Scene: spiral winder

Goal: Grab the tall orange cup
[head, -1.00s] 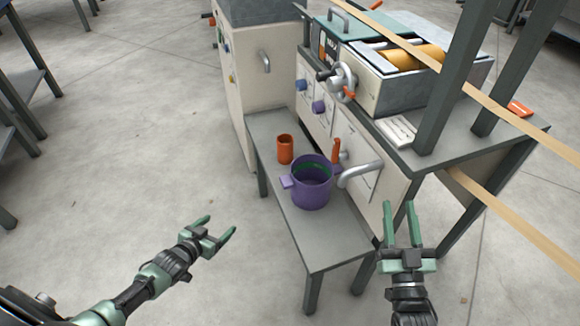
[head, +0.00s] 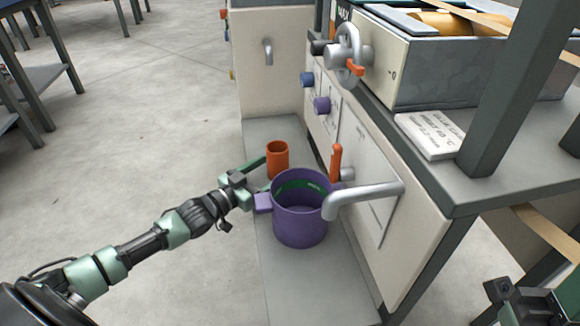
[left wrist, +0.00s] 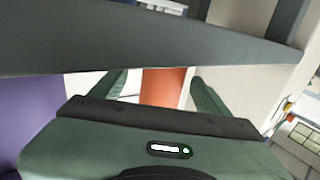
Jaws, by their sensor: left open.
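The tall orange cup (head: 278,160) stands upright on the low grey bench, behind and left of the purple pot. It also shows in the left wrist view (left wrist: 163,88), between the two green fingers, with its upper part cut off by a dark grey bar. My left gripper (head: 258,177) is open at bench level, its fingers pointing at the cup from the left. One finger is near the cup's left side; the other is partly hidden by the pot. I cannot tell whether either touches. Part of my right gripper (head: 525,302) shows at the bottom right, its fingers unclear.
The purple pot (head: 300,215) with a side handle stands close beside my left gripper, under a grey spout (head: 365,196). A machine with an orange lever (head: 336,163) borders the bench on the right. The bench (head: 285,285) is bare in front of the pot.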

